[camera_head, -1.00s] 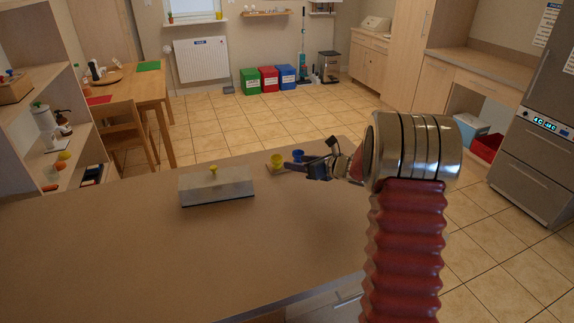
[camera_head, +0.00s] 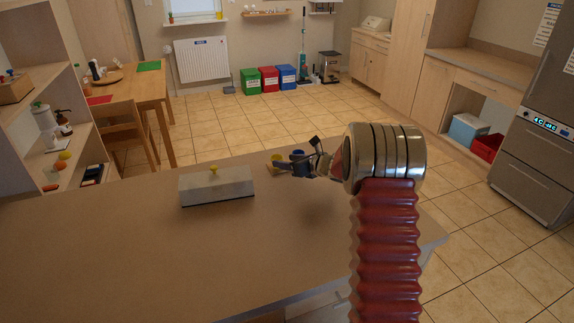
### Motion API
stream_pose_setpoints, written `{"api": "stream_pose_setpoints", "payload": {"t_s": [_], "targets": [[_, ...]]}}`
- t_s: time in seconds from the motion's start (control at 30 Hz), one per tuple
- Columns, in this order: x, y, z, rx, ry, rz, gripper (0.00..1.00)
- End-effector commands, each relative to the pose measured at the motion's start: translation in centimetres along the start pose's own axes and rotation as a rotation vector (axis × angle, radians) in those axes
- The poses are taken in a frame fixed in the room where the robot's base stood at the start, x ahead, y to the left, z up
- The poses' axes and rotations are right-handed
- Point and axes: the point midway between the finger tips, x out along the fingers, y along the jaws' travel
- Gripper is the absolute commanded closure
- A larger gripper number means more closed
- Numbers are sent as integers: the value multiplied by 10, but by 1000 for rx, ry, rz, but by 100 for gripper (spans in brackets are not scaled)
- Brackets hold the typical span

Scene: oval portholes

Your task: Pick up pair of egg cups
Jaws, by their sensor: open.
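My gripper (camera_head: 296,162) is open, reaching in from the right.
A pale lidded box with a yellow knob (camera_head: 217,187) sits on the counter (camera_head: 150,250) just left of the cups. The front of the counter is clear. Shelves (camera_head: 70,180) stand at left, with tiled floor beyond the counter.

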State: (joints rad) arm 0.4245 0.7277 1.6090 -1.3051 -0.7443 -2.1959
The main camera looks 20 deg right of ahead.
Motion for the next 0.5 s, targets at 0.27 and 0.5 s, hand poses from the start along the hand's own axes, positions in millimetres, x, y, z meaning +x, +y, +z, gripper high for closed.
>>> {"api": "stream_pose_setpoints", "payload": {"t_s": [0.27,0.5], "targets": [[34,-2,-3,-1,0,2,48],[42,-2,-3,0,0,-1,48]]}}
